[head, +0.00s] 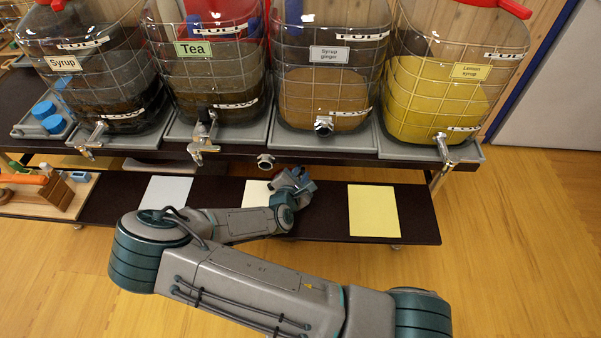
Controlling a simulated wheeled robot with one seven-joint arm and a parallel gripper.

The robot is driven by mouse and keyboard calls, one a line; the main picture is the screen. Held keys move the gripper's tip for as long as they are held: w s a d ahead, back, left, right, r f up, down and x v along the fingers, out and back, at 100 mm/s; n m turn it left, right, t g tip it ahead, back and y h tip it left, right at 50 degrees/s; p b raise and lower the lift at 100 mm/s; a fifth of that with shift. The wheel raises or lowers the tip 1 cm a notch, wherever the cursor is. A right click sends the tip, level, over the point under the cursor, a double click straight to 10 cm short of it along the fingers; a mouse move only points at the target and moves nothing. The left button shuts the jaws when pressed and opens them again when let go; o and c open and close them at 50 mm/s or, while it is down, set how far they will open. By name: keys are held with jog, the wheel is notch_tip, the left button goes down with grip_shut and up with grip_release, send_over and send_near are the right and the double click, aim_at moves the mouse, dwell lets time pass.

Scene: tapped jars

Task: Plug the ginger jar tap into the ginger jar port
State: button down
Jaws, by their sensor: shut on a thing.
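The ginger jar (322,95), labelled "Syrup ginger", stands third from the left and holds a tan-orange liquid. Its port (323,125) is a round metal collar low on its front, with no tap on it. My gripper (297,181) is below and in front of the jar rack, over the lower shelf, lower and slightly left of the port. It is shut on a small metallic thing, taken as the ginger jar tap; the jaws and arm hide most of it, so its tilt cannot be told. Gripper and port are clearly apart.
Syrup (98,90), Tea (212,80) and Lemon syrup (440,100) jars stand alongside, with taps fitted. The lower shelf (325,212) carries a yellow card (374,210) and a grey card (166,190).

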jog(key=shift+s, duration=0.25)
jog(key=shift+s+f+p, duration=0.15)
jog(key=shift+s+p, duration=0.25)
jog(key=shift+s, duration=0.75)
jog(key=shift+s+a+p, duration=0.15)
jog(key=shift+s+p, duration=0.65)
jog(key=shift+s, duration=2.3)
jog(key=c, duration=2.1)
grip_release()
jog(key=shift+c, duration=0.2)
jog(key=o, duration=0.4)
jog(key=shift+o, duration=0.2)
jog(key=shift+r, duration=0.2)
